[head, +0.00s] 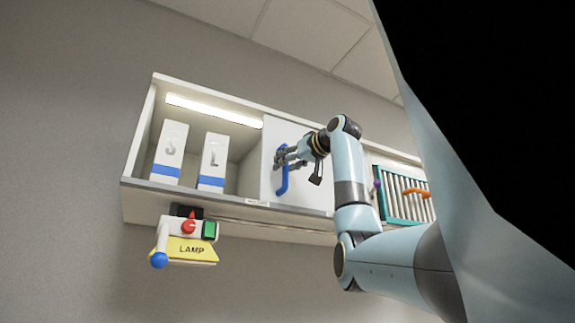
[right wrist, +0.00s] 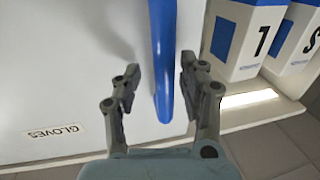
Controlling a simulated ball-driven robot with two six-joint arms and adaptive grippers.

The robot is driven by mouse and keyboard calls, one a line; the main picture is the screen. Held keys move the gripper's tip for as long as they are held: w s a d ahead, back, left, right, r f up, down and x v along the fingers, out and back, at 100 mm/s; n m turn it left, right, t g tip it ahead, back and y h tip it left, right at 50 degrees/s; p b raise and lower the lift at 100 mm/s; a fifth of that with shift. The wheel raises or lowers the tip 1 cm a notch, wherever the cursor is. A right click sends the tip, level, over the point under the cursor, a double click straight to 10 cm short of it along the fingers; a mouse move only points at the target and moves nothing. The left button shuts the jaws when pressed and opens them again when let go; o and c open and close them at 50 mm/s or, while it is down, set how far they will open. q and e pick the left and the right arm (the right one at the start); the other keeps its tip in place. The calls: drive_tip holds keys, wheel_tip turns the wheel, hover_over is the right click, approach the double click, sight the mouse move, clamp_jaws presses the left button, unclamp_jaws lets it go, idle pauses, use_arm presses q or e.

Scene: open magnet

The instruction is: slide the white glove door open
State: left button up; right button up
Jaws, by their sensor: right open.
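The white glove door (head: 281,147) covers the middle of a wall cabinet. A blue vertical bar handle (head: 283,182) is fixed on it. In the right wrist view the blue handle (right wrist: 162,60) runs between the fingers, and the white door (right wrist: 60,70) lies behind it. My right gripper (head: 283,158) is at the handle in the head view. In the right wrist view its fingers (right wrist: 160,80) are open, one on each side of the handle, with gaps showing. My left gripper does not show.
The open left bay holds two white-and-blue boxes, S (head: 171,150) and L (head: 212,160), under a light strip (head: 213,110). Below hangs a yellow LAMP sign (head: 192,249) with a red knob and blue ball. A teal-framed slatted panel (head: 400,193) is right.

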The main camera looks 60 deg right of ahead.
drive_tip(key=shift+w, duration=0.1)
drive_tip(key=shift+a, duration=0.1)
drive_tip(key=v, duration=1.2)
